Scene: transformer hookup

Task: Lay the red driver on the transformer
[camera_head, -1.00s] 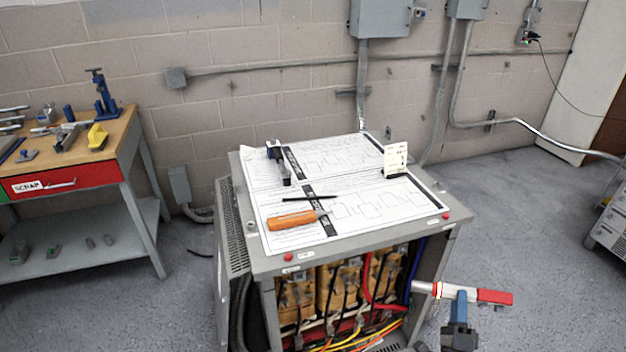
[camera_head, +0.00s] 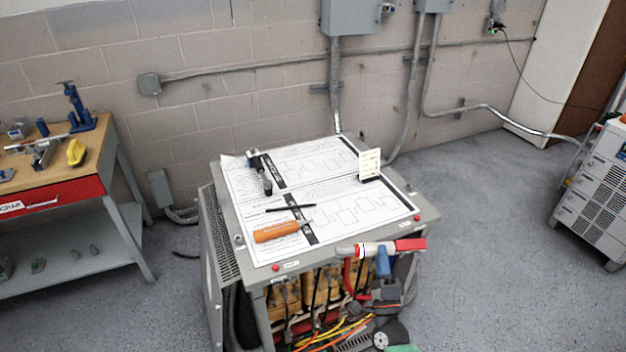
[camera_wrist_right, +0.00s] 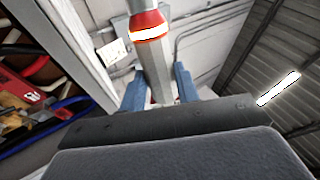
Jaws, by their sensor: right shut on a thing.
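The red driver (camera_head: 410,244) is in my right gripper (camera_head: 382,250), held level in front of the transformer's front right edge. It has a red end, a pale middle and a red band towards its left end. In the right wrist view the driver (camera_wrist_right: 155,70) passes between the two blue fingers of my right gripper (camera_wrist_right: 158,88), which is shut on it. The transformer (camera_head: 420,218) is a grey cabinet with an open front and drawing sheets (camera_head: 345,225) on its top. My left gripper is not in view.
On the top lie an orange-handled tool (camera_head: 277,232), a black pen (camera_head: 290,208), a dark clamp-like tool (camera_head: 262,175) and a small standing card (camera_head: 369,162). The sheet's right part is clear. A workbench (camera_head: 108,150) stands left, a grey unit (camera_head: 595,185) right.

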